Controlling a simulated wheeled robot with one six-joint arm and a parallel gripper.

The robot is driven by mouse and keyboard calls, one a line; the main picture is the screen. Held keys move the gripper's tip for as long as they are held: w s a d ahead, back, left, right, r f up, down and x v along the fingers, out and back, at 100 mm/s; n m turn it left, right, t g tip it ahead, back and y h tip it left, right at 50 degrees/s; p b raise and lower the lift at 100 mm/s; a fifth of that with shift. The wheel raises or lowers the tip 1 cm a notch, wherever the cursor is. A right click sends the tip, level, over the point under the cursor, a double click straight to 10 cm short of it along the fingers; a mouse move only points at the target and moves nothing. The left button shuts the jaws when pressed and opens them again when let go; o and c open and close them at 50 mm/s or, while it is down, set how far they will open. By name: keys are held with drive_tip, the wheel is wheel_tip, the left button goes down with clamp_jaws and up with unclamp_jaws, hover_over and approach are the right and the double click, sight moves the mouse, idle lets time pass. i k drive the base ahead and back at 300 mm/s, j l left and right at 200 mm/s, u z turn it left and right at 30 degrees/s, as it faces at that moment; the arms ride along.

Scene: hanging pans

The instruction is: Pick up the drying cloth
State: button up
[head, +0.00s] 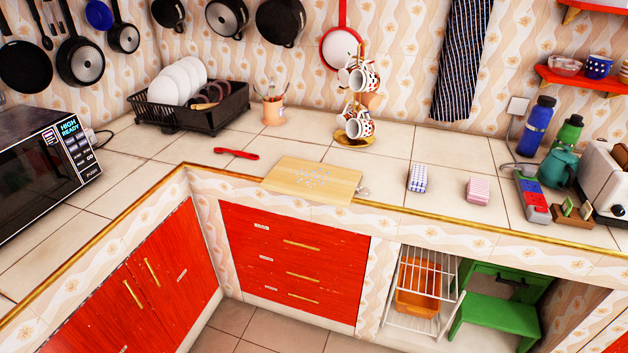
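A long dark cloth with light stripes (463,62) hangs on the wall at the upper right, its lower end just above the counter; its top is cut off by the picture edge. I cannot tell which of these is the drying cloth. My gripper is not in view.
On the tiled counter (388,145) are a cutting board (310,181), a red-handled utensil (236,153), a mug stand (357,105) and a dish rack (190,112). Bottles (537,126) and a toaster (604,172) crowd the right. A microwave (45,165) stands left. Pans hang above.

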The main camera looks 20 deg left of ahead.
sight(418, 178)
drive_tip(key=i+j, duration=0.35)
drive_tip(key=i, duration=0.15)
drive_tip(key=i+j, duration=0.35)
drive_tip(key=i, duration=0.15)
drive_tip(key=i+j, duration=0.35)
drive_tip(key=i, duration=0.15)
